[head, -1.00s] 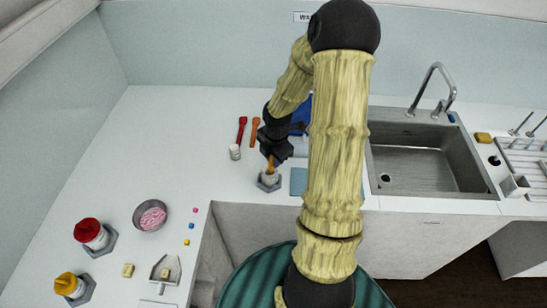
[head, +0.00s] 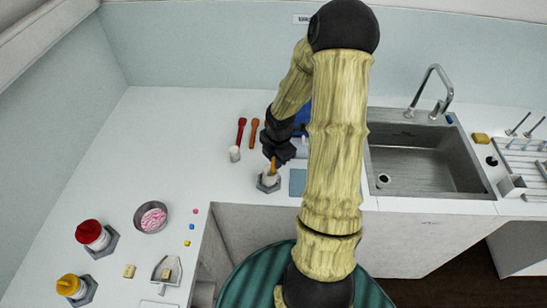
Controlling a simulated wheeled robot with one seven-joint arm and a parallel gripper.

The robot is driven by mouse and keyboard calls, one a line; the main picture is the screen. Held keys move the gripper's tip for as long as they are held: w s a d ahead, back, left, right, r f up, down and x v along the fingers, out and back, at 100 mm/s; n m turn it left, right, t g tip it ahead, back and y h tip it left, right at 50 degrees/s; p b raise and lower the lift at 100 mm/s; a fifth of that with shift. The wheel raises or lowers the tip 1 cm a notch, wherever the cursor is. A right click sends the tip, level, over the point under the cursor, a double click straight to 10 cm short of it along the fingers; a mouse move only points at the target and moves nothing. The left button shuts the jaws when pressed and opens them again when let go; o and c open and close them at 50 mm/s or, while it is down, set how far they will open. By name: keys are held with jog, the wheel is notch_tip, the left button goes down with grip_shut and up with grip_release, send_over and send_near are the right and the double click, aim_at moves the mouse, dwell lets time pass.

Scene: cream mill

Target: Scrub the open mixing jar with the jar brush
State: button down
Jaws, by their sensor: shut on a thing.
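My gripper (head: 275,157) is shut on the orange handle of the jar brush (head: 273,166), which points down. The brush head is hidden. The open mixing jar (head: 268,179), small and whitish, stands in a grey holder (head: 266,187) near the counter's front edge, directly below my gripper. The lower end of the brush meets the jar's mouth and looks to be inside it; how deep I cannot tell.
A red-handled tool (head: 240,134) in a white cup (head: 234,154) and an orange tool (head: 254,132) are behind left. A blue mat (head: 298,182) lies right, before the sink (head: 428,158). Red-lidded (head: 93,235) and yellow-lidded (head: 70,286) jars and a pink-filled bowl (head: 151,217) stand left.

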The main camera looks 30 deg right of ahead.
jog(key=shift+s+d+f, duration=0.15)
jog(key=shift+f, duration=0.05)
jog(key=shift+r+p, duration=0.95)
jog(key=shift+p, duration=0.05)
jog(key=shift+r+p, duration=4.3)
jog(key=shift+p, duration=0.25)
jog(key=shift+f, duration=0.1)
